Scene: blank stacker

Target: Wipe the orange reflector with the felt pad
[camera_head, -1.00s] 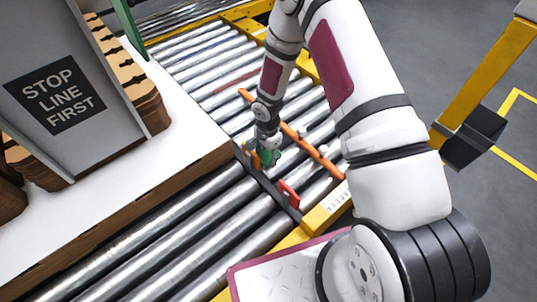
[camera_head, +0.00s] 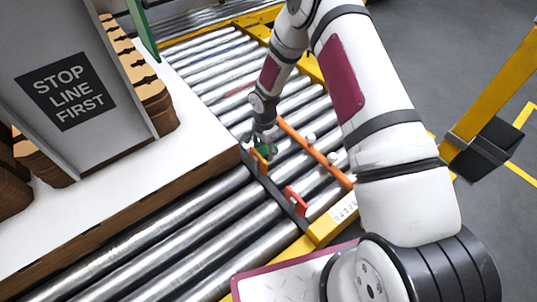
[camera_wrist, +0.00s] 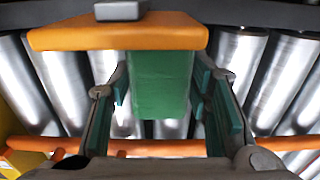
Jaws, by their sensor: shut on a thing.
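The orange reflector (camera_head: 258,160) is a small upright plate on the dark rail (camera_head: 276,187) across the rollers. In the wrist view the reflector (camera_wrist: 120,35) is a wide orange slab across the top. The felt pad (camera_wrist: 160,85) is a green block between my gripper's two fingers (camera_wrist: 165,100). Its upper end meets the reflector's lower edge in that picture; I cannot tell whether they touch. In the head view my gripper (camera_head: 265,145) is beside the reflector, shut on the green pad (camera_head: 264,151), which is partly hidden.
A red reflector (camera_head: 295,199) stands farther along the rail. An orange bar (camera_head: 318,154) crosses the rollers close behind my gripper. A white-topped table (camera_head: 150,190) with a grey sign (camera_head: 66,90) and brown stacked blanks (camera_head: 150,95) borders the left. Bare rollers (camera_head: 160,235) lie in front.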

